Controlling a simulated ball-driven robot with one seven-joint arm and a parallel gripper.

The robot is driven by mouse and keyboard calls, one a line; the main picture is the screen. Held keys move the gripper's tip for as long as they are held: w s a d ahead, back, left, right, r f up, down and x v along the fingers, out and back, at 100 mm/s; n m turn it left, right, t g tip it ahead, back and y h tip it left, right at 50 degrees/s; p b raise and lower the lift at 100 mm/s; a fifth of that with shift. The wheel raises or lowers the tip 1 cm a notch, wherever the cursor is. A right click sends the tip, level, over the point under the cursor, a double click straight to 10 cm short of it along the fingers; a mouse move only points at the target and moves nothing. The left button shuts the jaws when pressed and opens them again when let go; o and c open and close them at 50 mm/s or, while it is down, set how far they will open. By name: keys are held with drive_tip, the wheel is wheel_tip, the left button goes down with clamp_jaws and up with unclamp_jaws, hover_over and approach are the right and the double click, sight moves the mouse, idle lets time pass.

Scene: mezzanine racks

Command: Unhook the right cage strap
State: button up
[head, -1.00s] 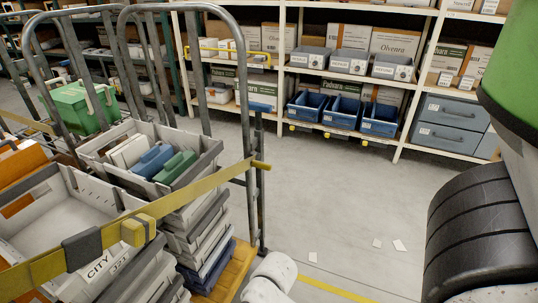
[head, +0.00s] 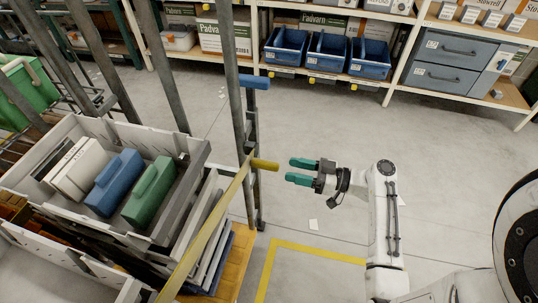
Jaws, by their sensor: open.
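The yellow cage strap (head: 207,229) runs up from the bottom of the head view to the right post of the roll cage (head: 238,110). Its yellow end piece (head: 264,164) sticks out to the right of the post, where the strap meets it. How the end is hooked on is too small to tell. My gripper (head: 301,171), with two teal fingers, is open and empty. It points left at the yellow end piece, just to its right, and appears apart from it. A blue piece (head: 254,82) sticks out of the same post higher up.
Stacked grey crates (head: 190,165) in the cage hold blue, green and white cases. A shelf rack (head: 400,100) with blue bins and drawers stands at the back. The floor right of the cage is clear apart from paper scraps and yellow line marking.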

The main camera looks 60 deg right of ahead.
sight(251, 161)
drive_tip(key=p+x, duration=0.2)
drive_tip(key=x, duration=0.6)
drive_tip(key=shift+w+a, duration=0.15)
drive_tip(key=shift+w, duration=0.1)
drive_tip(key=shift+w+a, duration=0.25)
drive_tip(key=shift+w, duration=0.3)
drive_tip(key=shift+c, duration=0.3)
clamp_jaws()
